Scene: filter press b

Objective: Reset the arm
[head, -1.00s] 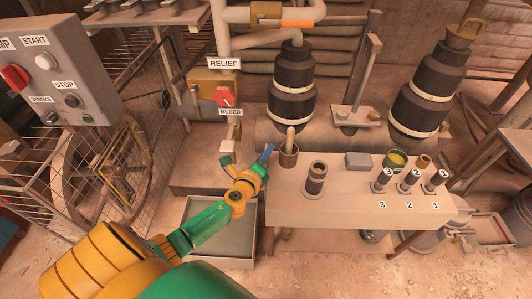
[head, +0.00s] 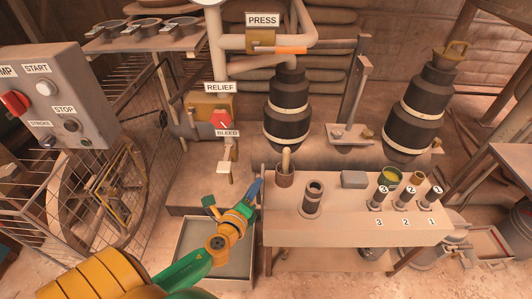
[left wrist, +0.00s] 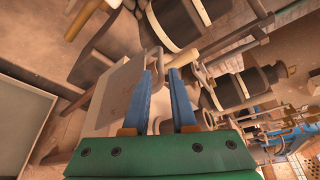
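My left arm comes in from the lower left of the head view, yellow and green. Its gripper (head: 257,187) has blue fingers and sits over the tray, just left of the bench's left end. In the left wrist view the two blue fingers (left wrist: 164,92) stand apart with nothing held between them. The bench lies beyond the fingertips there. My right arm and gripper are in neither view.
The grey bench (head: 340,217) holds a brown cup (head: 284,174), a dark upright cylinder (head: 312,198) and numbered pieces at its right. A shallow tray (head: 246,270) lies below the gripper. The red RELIEF valve (head: 220,120) and control box (head: 52,95) stand left.

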